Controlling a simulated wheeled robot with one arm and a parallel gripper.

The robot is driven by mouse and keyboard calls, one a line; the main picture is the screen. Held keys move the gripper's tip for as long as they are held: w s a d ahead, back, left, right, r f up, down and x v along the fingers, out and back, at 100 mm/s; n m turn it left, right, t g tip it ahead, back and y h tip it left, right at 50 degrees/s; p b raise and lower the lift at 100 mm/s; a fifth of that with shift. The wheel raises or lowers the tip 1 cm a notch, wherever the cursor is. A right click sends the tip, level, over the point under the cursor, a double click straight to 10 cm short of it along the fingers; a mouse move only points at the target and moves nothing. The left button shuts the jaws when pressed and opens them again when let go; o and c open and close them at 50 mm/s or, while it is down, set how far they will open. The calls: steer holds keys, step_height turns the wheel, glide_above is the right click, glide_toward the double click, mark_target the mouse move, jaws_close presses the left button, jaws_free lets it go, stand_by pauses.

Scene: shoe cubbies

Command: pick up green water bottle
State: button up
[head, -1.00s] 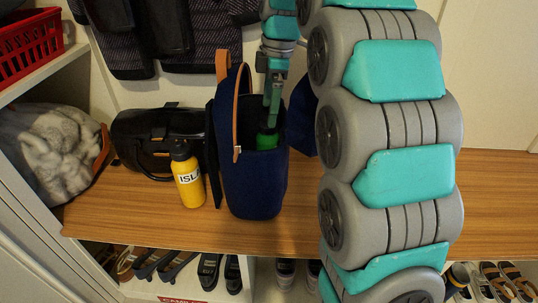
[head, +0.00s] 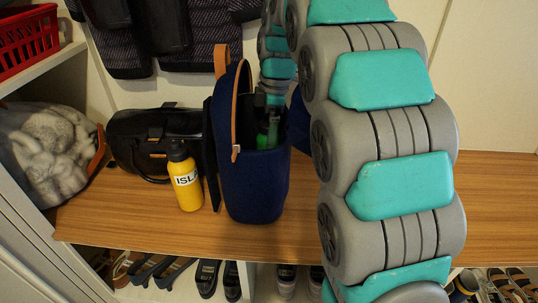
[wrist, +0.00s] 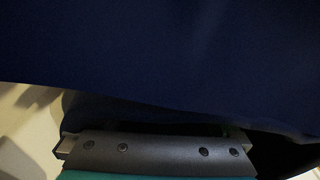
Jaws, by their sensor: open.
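A navy blue bag (head: 253,185) with tan straps stands upright on the wooden bench. Something green, likely the green water bottle (head: 262,141), shows in its open top; the rest is hidden by the bag. My gripper (head: 267,127) is open at the bag's mouth, close to the green part. I cannot tell whether the fingers are around it or beside it. In the wrist view, dark blue fabric (wrist: 160,55) fills most of the picture, close above my gripper's dark body. No bottle can be made out there.
A yellow bottle (head: 184,178) stands on the bench (head: 110,222) just left of the bag. A black handbag (head: 150,135) and a grey furry item (head: 50,150) are further left. Shoes (head: 208,275) lie below. The bench's right end is clear.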

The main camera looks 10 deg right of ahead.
steer(key=shift+f, duration=0.3)
jaws_close()
stand_by(0.6)
